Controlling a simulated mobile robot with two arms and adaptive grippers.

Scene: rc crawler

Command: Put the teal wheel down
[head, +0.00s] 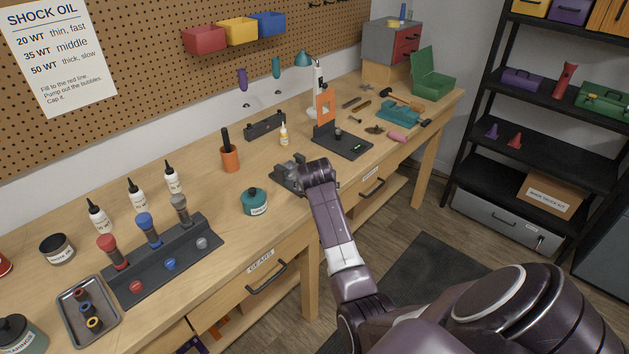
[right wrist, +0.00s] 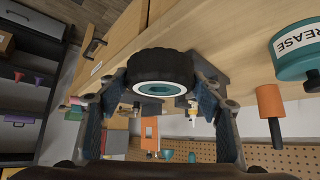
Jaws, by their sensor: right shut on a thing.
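The teal wheel (right wrist: 157,88) shows in the right wrist view as a black tyre with a white ring and a teal centre. It sits between the two fingers of my right gripper (right wrist: 162,96), which is shut on it. The wheel is close to the wooden bench top, but I cannot tell whether it touches it. In the head view my right gripper (head: 299,174) is over the bench's front part, right of the teal grease jar (head: 255,203). My own arm hides the wheel there. My left gripper is not in view.
A dark block (right wrist: 209,70) stands behind the wheel in the right wrist view. Bare bench (head: 200,200) lies left of the grease jar.

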